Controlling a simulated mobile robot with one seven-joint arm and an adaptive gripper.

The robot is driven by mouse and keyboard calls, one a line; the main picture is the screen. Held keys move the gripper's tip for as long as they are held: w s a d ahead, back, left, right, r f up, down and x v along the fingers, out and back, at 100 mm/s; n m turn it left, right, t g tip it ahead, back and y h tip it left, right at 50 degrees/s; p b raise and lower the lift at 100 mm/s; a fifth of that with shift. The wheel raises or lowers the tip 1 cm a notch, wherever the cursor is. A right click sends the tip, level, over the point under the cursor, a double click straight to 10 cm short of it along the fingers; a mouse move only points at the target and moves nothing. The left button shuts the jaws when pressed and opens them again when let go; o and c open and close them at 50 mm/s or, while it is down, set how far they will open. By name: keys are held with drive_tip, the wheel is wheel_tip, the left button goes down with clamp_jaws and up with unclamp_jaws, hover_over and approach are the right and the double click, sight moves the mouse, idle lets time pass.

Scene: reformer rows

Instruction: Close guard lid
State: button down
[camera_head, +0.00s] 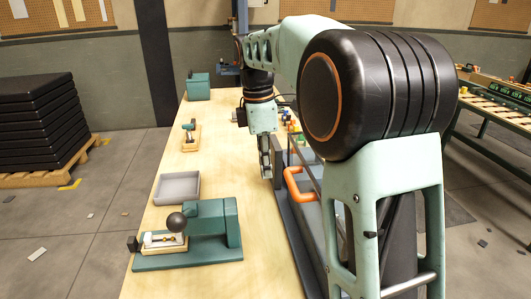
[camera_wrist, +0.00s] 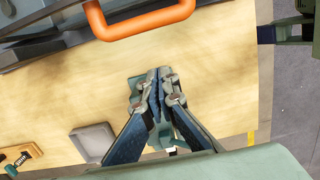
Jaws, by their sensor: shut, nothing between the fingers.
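The guard's orange handle (camera_head: 292,184) stands out from a grey guard frame on the right side of the bench. It also shows at the top of the wrist view (camera_wrist: 140,30). My gripper (camera_head: 265,172) points down over the bench, just left of the handle and apart from it. In the wrist view my gripper (camera_wrist: 158,78) has its fingers together, with nothing between them, below the handle. The guard lid is largely hidden behind my arm in the head view and cut off in the wrist view, so I cannot tell its angle.
A green press with a black ball knob (camera_head: 177,222) stands on the wooden bench (camera_head: 225,172) at the near left. A grey tray (camera_head: 178,188) lies behind it. A small fixture (camera_head: 190,135) and a green box (camera_head: 198,87) stand farther back. Bare bench lies left of my gripper.

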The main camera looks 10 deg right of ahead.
drive_tip(key=shift+d+f, duration=0.75)
drive_tip(key=shift+d, duration=0.3)
drive_tip(key=shift+d+f, duration=0.75)
drive_tip(key=shift+d, duration=0.3)
drive_tip(key=shift+p, duration=0.3)
